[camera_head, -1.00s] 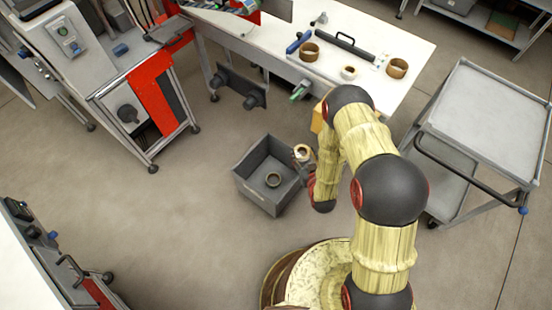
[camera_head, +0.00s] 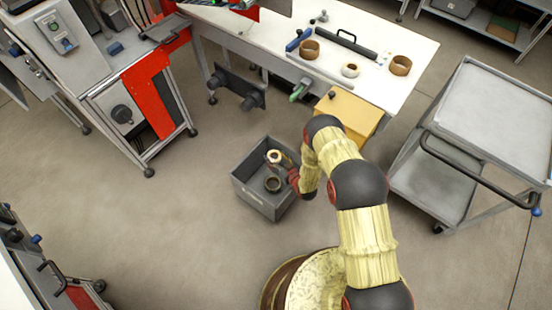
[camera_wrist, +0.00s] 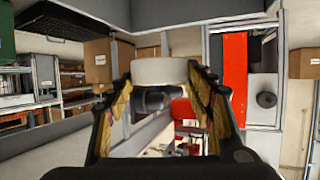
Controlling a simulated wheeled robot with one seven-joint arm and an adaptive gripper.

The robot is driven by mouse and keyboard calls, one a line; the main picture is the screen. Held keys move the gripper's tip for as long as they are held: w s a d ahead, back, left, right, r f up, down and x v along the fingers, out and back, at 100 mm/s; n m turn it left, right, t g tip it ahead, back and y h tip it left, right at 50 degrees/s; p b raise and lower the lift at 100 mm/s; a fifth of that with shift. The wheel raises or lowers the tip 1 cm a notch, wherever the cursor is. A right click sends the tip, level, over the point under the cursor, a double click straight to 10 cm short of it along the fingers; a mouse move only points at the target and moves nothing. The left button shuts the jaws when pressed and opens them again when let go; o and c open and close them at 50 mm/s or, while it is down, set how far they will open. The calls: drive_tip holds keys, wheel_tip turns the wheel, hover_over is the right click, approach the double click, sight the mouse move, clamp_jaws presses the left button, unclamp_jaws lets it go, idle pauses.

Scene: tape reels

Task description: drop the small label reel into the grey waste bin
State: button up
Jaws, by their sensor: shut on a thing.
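The small label reel (camera_head: 274,157), pale with a tan ring in the head view, is held over the grey waste bin (camera_head: 262,204). In the wrist view the reel (camera_wrist: 160,71) shows as a white band between the two fingers. My gripper (camera_head: 284,162) is shut on it; the fingers (camera_wrist: 160,85) press it from both sides in the wrist view. The bin stands on the floor, open at the top. A darker reel (camera_head: 273,184) lies inside it. The exact height of the held reel above the bin floor cannot be told.
The white table (camera_head: 420,48) behind holds brown reels (camera_head: 309,50) (camera_head: 400,66), a white reel (camera_head: 350,70) and a dark bar (camera_head: 343,44). A yellow box (camera_head: 350,108) stands at its front. A grey trolley (camera_head: 490,110) is at right. The floor left of the bin is clear.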

sight(276, 163)
drive_tip(key=shift+f+b, duration=1.55)
drive_tip(key=shift+f, duration=1)
drive_tip(key=o, duration=1.2)
drive_tip(key=shift+o, duration=0.2)
drive_tip(key=v, duration=1.2)
